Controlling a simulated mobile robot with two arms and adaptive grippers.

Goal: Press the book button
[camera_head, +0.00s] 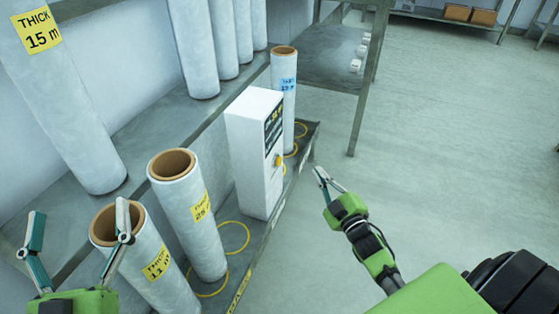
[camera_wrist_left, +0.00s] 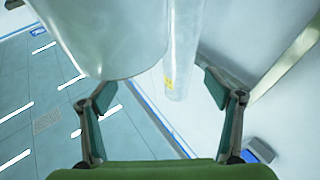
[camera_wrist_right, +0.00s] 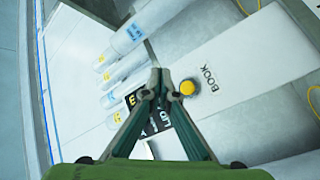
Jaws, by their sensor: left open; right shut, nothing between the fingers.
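The book button is a round yellow knob (camera_head: 278,160) on the front of a white box (camera_head: 250,150) that stands upright on the shelf. In the right wrist view the yellow button (camera_wrist_right: 187,87) sits beside the printed word BOOK. My right gripper (camera_head: 318,171) is shut and empty, to the right of the box in the head view. In the right wrist view its fingertips (camera_wrist_right: 158,72) appear just left of the button; I cannot tell whether they touch, but the head view shows a gap. My left gripper (camera_head: 80,208) is open and empty at the lower left, by the rolls.
Rolls labelled THICK stand near the box: a front roll (camera_head: 150,262), a second roll (camera_head: 192,220) and a blue-labelled roll (camera_head: 284,90) behind. Yellow rings (camera_head: 234,224) mark the shelf. A metal table (camera_head: 325,55) stands behind. The floor (camera_head: 450,130) at right is clear.

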